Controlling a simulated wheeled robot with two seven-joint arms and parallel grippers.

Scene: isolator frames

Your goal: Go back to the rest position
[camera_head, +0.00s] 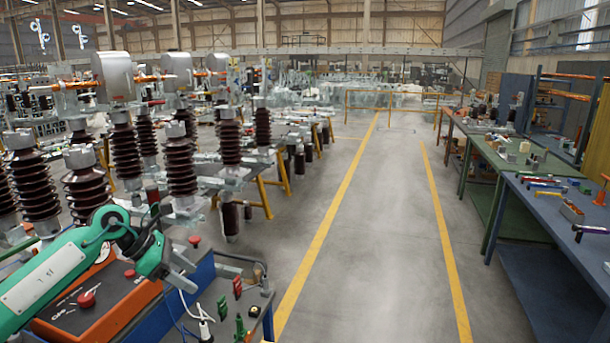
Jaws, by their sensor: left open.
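My left arm, green and white, comes in from the lower left. My left gripper (184,279) is at its end, above the blue-edged work table at the lower left. It is small and partly dark here; it is open, and I see nothing held in it. Below and left of it lies an orange-framed control box (105,307) with a dark top and red buttons. My right arm and right gripper are not in view.
Brown ribbed insulators (181,165) stand on frames behind the left table. A clear grey aisle (345,235) with yellow lines runs down the middle. A blue workbench (535,208) and a green one (490,155) hold small tools on the right. Loose cables and small parts lie near my gripper.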

